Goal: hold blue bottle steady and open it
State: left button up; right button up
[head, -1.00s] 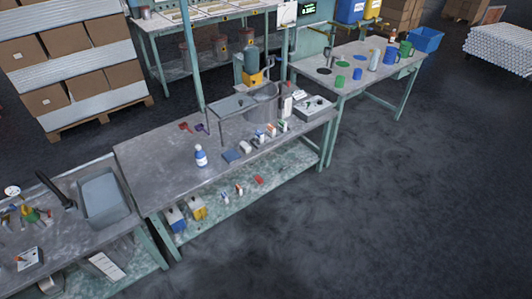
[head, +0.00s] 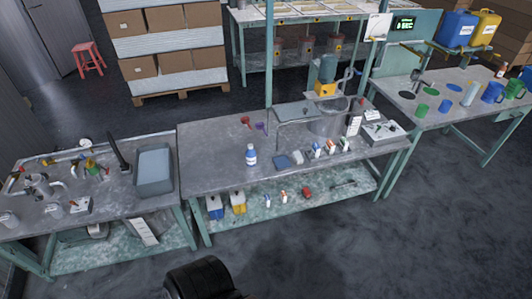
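The blue bottle (head: 251,155) is small and stands upright near the front edge of the middle workbench (head: 210,150). It has a pale top and a light label. Nothing touches it. Neither of my grippers is in view. A dark rounded part at the bottom edge looks like part of my own body, and no fingers show on it.
Red and purple scoops (head: 246,121) lie behind the bottle. A grey tray (head: 154,172) sits on the left bench. The floor (head: 330,250) in front is clear.

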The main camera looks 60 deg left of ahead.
aim_at(250, 154)
jog(key=i, duration=2)
